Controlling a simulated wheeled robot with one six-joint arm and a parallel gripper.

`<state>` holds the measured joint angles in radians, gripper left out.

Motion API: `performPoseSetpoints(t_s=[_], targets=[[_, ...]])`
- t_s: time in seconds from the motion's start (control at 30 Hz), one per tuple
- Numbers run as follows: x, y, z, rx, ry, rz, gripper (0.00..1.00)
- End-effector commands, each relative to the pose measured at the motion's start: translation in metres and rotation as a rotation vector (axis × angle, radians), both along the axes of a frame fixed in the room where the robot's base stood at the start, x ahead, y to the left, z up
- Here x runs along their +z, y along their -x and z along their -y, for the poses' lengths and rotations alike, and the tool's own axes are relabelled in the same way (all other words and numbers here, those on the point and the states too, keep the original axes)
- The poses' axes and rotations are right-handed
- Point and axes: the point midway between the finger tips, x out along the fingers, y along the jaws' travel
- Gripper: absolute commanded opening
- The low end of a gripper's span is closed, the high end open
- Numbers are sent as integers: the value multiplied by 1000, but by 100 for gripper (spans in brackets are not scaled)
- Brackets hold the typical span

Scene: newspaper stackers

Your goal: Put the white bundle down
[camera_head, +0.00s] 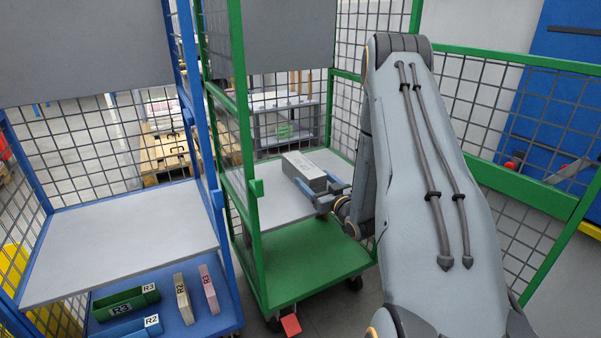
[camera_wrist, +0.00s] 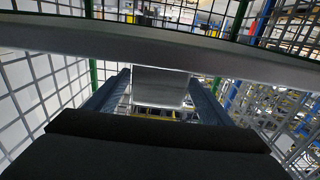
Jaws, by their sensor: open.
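The white bundle (camera_head: 303,164), a pale block with grey sides, is at the grey upper shelf (camera_head: 265,207) of the green cart. It appears to rest on the shelf, but its underside is hard to see. My gripper (camera_head: 322,186) is at its near right end, with its fingers open. In the wrist view, the bundle (camera_wrist: 160,85) lies between the two blue-grey fingers of my gripper (camera_wrist: 160,79). Whether either finger still touches it I cannot tell.
The green cart (camera_head: 245,110) has mesh sides and a green lower deck (camera_head: 310,262). A blue cart (camera_head: 215,210) stands left, with an empty upper shelf (camera_head: 120,240). Its lower deck carries green and blue holders and white and pink bundles. A red pedal (camera_head: 291,325) is on the floor.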

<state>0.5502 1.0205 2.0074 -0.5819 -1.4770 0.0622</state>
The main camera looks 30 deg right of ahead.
Motion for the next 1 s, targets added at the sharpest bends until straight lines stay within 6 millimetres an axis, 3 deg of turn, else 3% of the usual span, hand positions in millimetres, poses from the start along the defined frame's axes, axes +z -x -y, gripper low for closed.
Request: performPoseSetpoints(t_s=[0.5,0.83,1.0], targets=[[1,-64,-4,7,1,-1,75],[2,-70,-4,6,0,-1,75],[2,-70,-4,6,0,-1,46]])
